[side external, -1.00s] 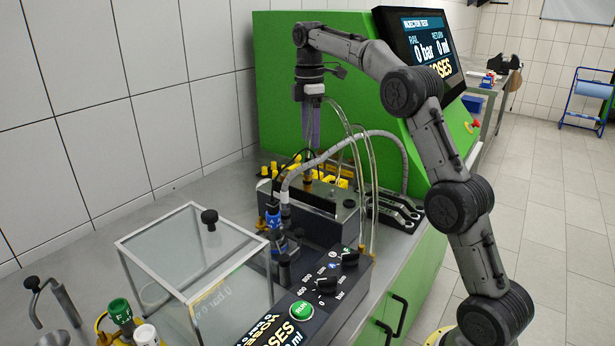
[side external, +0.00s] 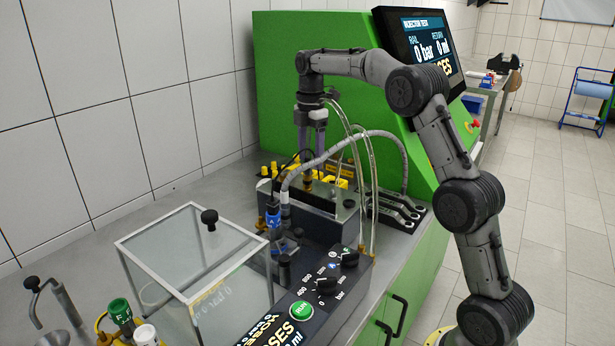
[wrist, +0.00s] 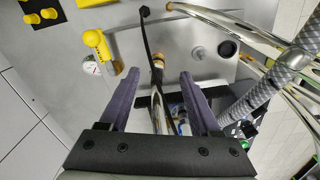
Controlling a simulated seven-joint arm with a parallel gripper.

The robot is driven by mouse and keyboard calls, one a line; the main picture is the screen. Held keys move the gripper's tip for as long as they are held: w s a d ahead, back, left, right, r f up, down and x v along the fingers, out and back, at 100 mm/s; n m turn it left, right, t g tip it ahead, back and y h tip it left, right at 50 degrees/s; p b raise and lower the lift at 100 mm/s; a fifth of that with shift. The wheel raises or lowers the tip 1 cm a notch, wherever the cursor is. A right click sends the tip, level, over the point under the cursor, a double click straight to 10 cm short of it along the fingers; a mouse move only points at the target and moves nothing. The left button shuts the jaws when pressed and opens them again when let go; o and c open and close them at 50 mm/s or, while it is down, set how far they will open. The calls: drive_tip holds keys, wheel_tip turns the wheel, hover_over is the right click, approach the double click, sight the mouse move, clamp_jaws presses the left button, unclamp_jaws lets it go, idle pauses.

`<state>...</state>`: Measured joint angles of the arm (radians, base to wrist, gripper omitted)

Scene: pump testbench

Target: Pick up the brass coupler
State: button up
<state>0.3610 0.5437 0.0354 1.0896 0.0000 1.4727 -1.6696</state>
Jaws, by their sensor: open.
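A small brass fitting (wrist: 158,62), apparently the brass coupler, shows between my fingers in the wrist view, at the top of a dark and brass upright piece. In the side view a brass piece (side external: 308,184) stands upright at the grey block, below my fingers. My gripper (side external: 313,151) points down above it, open, with its two purple fingers apart. In the wrist view my gripper (wrist: 160,74) has one finger on each side of the fitting. I cannot tell the height gap exactly. The lower part of the brass piece is hidden.
A grey braided hose (side external: 330,152) and clear tubes (side external: 372,180) arch close to the right of my gripper. Yellow fittings (side external: 340,170) stand behind. A clear box (side external: 195,262) and control panel (side external: 325,280) stand in front. A black cable (wrist: 146,32) runs near the fitting.

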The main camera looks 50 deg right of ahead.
sight(308, 168)
drive_tip(key=shift+w+a+f, duration=0.15)
drive_tip(key=shift+f, duration=1.2)
drive_tip(key=shift+w+a+f, duration=0.1)
drive_tip(key=shift+f, duration=1.2)
clamp_jaws()
